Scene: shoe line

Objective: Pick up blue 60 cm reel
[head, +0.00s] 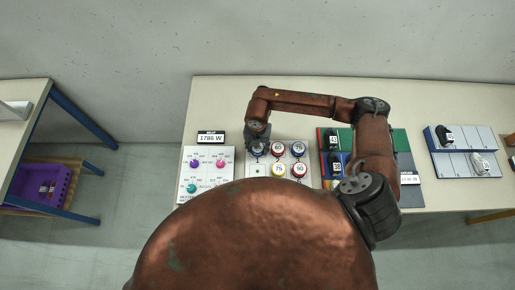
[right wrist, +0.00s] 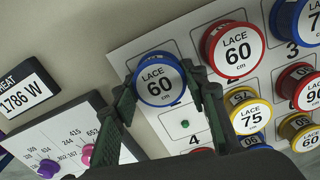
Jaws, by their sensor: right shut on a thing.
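The blue 60 cm lace reel (right wrist: 160,80) is between the two fingers of my right gripper (right wrist: 165,98) in the right wrist view, its label facing the camera. The fingers are shut on its sides. In the head view my right gripper (head: 257,139) points down over the top left of the white reel board (head: 268,183). The reel is mostly hidden under the gripper there. I cannot tell whether the reel touches the board or is clear of it. My left gripper is not in view.
A red 60 cm reel (right wrist: 236,48) stands close right of my right gripper, with a yellow 75 cm reel (right wrist: 249,115) below it. An empty slot with a green dot (right wrist: 185,124) is nearby. A heat panel with knobs (head: 207,170) lies left of the board.

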